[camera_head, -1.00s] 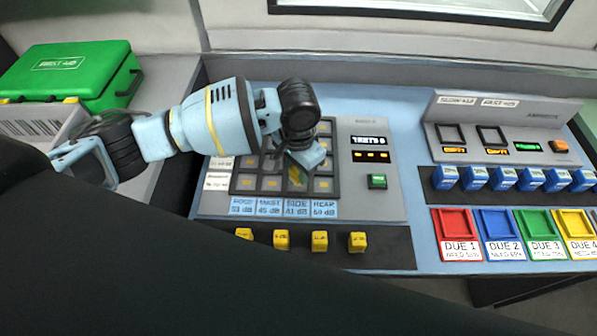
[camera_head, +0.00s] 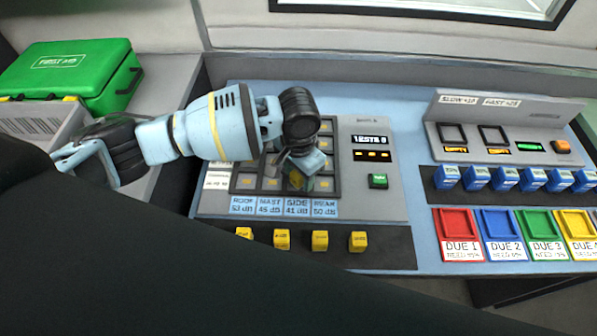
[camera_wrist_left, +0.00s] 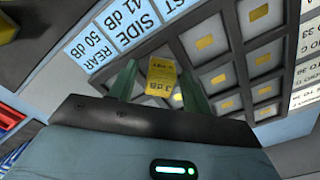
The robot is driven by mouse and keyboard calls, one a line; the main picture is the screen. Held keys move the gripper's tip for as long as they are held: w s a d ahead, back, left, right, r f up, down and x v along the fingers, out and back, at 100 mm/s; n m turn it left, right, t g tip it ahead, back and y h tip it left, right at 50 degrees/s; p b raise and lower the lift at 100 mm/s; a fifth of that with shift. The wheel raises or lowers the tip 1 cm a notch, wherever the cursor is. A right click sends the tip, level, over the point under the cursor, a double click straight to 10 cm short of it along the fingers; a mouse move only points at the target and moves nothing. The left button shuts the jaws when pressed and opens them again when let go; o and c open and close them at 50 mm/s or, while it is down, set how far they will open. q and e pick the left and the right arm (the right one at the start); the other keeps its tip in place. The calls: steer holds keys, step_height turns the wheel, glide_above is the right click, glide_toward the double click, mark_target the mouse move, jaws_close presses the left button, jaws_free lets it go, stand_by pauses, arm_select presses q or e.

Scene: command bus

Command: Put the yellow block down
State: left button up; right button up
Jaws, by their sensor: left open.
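The yellow block (camera_wrist_left: 161,78), marked 3 dB, is between the two fingers of my left gripper (camera_wrist_left: 160,90) in the left wrist view. The fingers stand apart on either side of it, and the jaws are open. In the head view the block (camera_head: 297,183) shows under the left gripper (camera_head: 305,167), at the near row of the dark grid (camera_head: 333,155), above the SIDE label (camera_head: 297,206). I cannot tell whether it sits fully in its cell. My right gripper is not in view.
Several yellow blocks (camera_head: 320,241) stand along the near dark strip. Right of the grid are a TESTS 0 display (camera_head: 371,139) and a green button (camera_head: 378,181). Several blue blocks (camera_head: 503,178) and coloured DUE trays (camera_head: 457,223) are further right. A green first-aid case (camera_head: 70,72) stands far left.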

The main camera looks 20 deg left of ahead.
arm_select(q)
steer(key=shift+r, duration=0.15)
step_height(320, 180, up, 12)
steer(key=p, duration=0.1)
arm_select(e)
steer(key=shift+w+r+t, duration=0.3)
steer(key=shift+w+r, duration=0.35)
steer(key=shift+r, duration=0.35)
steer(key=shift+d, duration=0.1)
